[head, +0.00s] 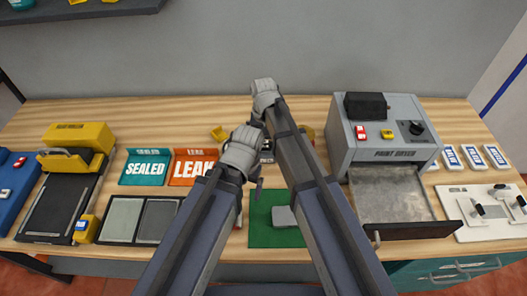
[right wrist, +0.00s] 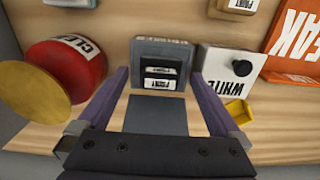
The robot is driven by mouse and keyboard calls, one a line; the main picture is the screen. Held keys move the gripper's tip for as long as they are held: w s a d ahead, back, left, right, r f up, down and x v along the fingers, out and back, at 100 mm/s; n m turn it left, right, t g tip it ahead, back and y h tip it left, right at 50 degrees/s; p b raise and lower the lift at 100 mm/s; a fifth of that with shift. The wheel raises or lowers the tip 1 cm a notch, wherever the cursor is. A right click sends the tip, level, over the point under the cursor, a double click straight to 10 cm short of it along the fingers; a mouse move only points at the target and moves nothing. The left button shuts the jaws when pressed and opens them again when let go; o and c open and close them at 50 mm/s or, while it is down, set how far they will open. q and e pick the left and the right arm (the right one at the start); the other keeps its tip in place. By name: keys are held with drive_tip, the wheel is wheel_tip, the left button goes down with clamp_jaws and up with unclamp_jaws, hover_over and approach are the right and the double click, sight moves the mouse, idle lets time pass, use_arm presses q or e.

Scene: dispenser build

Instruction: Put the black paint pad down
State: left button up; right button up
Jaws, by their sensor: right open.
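In the right wrist view, a dark grey block (right wrist: 148,50) with black-and-white labels stands on the wood, beyond my open right gripper (right wrist: 162,88). The labels seem to read PAINT or PRINT; I take it for the black paint pad, but this is not certain. The two purple fingers are apart, with a flat dark grey square (right wrist: 157,116) and bare wood between them. In the head view my right wrist is at the back centre, and its fingers are hidden. My left gripper (head: 257,183) hangs over the table's middle; its jaw state is unclear.
The orange LEAK (head: 193,166) and SEALED (head: 147,167) panels lie left of my arms. The PAINT DRYER (head: 395,155) stands right. A green mat (head: 268,236) lies in front.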

sight(264, 142)
use_arm(q)
drive_tip(key=shift+f, duration=0.2)
use_arm(e)
drive_tip(key=shift+f, duration=0.2)
drive_tip(key=c, duration=1.4)
use_arm(q)
wheel_tip(264, 142, up, 10)
drive_tip(key=p, duration=1)
use_arm(e)
wheel_tip(264, 142, up, 10)
